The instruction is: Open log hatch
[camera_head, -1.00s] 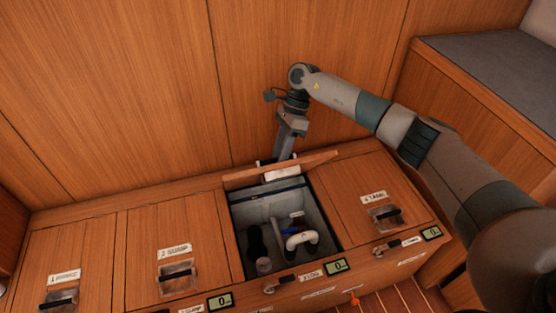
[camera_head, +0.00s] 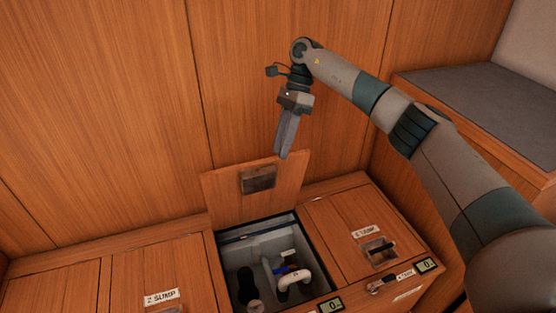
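The log hatch lid (camera_head: 225,196) stands raised at the back of its opening, leaning near the wood wall, with its recessed pull (camera_head: 258,180) facing me. Below it the open compartment (camera_head: 240,240) shows a grey interior with a white curved pipe (camera_head: 293,280), a blue-handled part and a dark cylinder. My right gripper (camera_head: 283,156) points down at the lid's top edge, right of its middle. Its fingers look close together and seen edge-on. I cannot tell whether they touch the lid. My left gripper is not in view.
The closed sump hatch (camera_head: 160,272) is at left, and another closed hatch (camera_head: 350,232) is at right of the opening. Small displays (camera_head: 425,265) sit on the front edge. A grey-cushioned bench (camera_head: 480,105) is at right. The wood wall rises close behind.

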